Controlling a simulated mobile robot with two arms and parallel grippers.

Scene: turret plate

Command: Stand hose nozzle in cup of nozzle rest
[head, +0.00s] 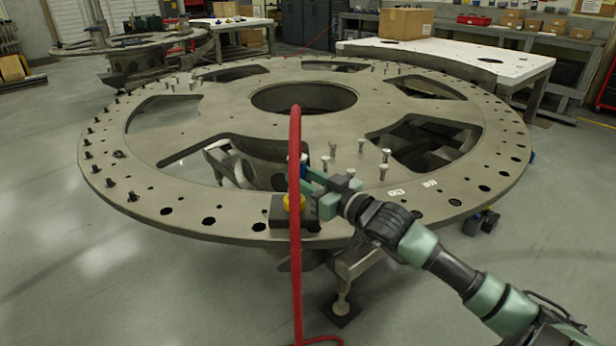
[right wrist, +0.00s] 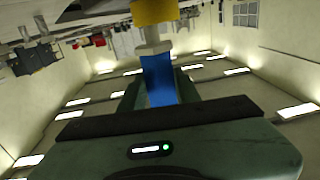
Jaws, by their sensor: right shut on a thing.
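The hose nozzle has a blue body (head: 303,166), seen beside the red hose. My right gripper (head: 310,182) is shut on this blue body, which also shows between the fingers in the right wrist view (right wrist: 159,80). The nozzle looks roughly upright. A pale collar (right wrist: 153,48) and a yellow part (right wrist: 154,11) follow at its lower end; the right wrist view is upside down. The nozzle rest (head: 283,216) is a dark block on the plate's near rim, directly below. The hose hides much of the yellow part, and I cannot tell whether the nozzle sits in the cup. My left gripper is not in view.
The red hose (head: 295,240) arches above the gripper and drops past the plate's front edge to the floor. The round turret plate (head: 220,100) has large cutouts. Several upright bolts (head: 383,165) stand right of the gripper. The rim left of the rest carries dark bolts.

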